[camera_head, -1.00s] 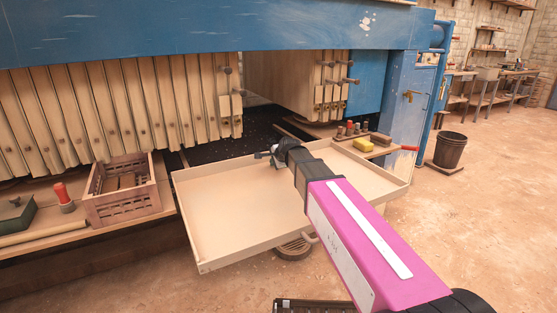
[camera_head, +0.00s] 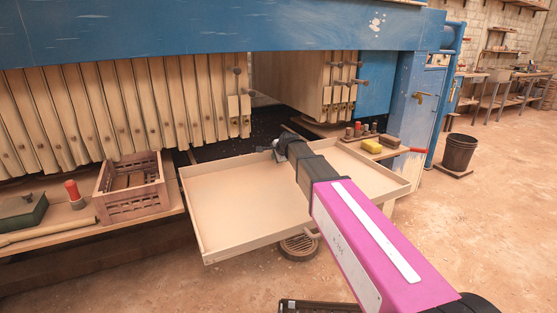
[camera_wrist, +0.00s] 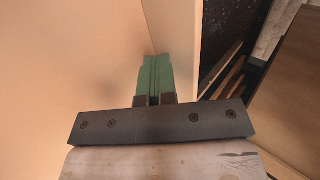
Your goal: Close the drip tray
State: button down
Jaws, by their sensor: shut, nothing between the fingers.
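The drip tray (camera_head: 235,205) is a shallow, beige, open box that sticks out from under the blue filter press. In the head view my gripper (camera_head: 277,152) reaches over the tray to its far side, close to the back wall. In the wrist view my gripper (camera_wrist: 155,72) shows green fingers held together and empty, beside a pale tray wall (camera_wrist: 175,35). I cannot tell whether the fingertips touch that wall. My magenta arm hides part of the tray's middle and right front.
A wooden crate (camera_head: 131,208) stands on the ledge left of the tray, with a red-topped item (camera_head: 74,193) beside it. A black bucket (camera_head: 459,152) stands farther right.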

jog(key=w+a, duration=0.6)
jog(key=w, duration=0.4)
jog(key=shift+s, duration=0.1)
